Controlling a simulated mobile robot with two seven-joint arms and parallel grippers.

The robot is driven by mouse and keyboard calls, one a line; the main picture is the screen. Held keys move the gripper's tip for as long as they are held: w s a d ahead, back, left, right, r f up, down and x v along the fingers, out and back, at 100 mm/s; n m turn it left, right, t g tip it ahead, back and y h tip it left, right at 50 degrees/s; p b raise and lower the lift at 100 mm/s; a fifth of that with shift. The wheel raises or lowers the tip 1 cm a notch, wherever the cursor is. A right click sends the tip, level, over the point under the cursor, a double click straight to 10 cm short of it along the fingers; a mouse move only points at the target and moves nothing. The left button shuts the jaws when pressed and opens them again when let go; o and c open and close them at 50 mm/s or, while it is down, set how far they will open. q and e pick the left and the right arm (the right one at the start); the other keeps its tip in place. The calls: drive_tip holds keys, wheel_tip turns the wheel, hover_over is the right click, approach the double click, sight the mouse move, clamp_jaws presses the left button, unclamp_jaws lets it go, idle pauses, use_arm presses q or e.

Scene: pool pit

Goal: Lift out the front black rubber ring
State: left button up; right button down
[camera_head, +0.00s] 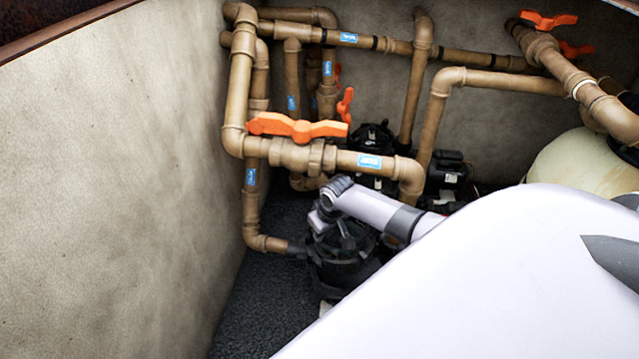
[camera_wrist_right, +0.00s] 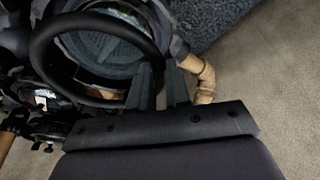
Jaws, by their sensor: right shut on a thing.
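The black rubber ring (camera_wrist_right: 38,52) shows in the right wrist view as a thick dark loop over the round, greenish-grey top of the front pump (camera_wrist_right: 100,48). My right gripper (camera_wrist_right: 160,72) is shut on the ring's near right side. The ring looks a little off centre over the pump; I cannot tell how far it is above it. In the head view my right gripper (camera_head: 322,218) is over the front black pump (camera_head: 345,258), and the ring cannot be made out there. My left gripper is not in view.
Tan pipes with an orange valve handle (camera_head: 297,127) stand just behind my right gripper. A vertical pipe (camera_head: 252,205) rises at its left, near the pit wall (camera_head: 120,180). More pumps (camera_head: 447,175) and a cream tank (camera_head: 580,165) stand farther back. Dark gravel floor (camera_head: 265,310) is open at front left.

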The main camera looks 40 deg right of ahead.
drive_tip(key=shift+s+a+r, duration=0.15)
drive_tip(key=shift+a, duration=0.1)
drive_tip(key=s+a+r+p, duration=0.1)
drive_tip(key=s+a+p, duration=0.25)
drive_tip(key=a, duration=0.45)
drive_tip(key=s+a+r+p, duration=0.1)
drive_tip(key=s+a+p, duration=0.1)
drive_tip(key=s+a, duration=0.35)
use_arm(q)
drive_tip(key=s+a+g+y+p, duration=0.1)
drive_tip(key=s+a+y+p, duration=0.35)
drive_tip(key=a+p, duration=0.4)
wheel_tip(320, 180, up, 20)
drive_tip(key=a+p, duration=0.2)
drive_tip(key=p, duration=2)
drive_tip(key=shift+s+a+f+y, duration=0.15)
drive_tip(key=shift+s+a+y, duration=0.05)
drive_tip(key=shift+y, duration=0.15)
use_arm(e)
drive_tip(key=s+a+r, duration=0.1)
drive_tip(key=a+r, duration=0.2)
drive_tip(key=r, duration=1)
drive_tip(key=s+a+r, duration=0.2)
drive_tip(key=a+r, duration=0.1)
drive_tip(key=r, duration=1.1)
drive_tip(key=shift+a+r, duration=0.2)
drive_tip(key=shift+a, duration=0.2)
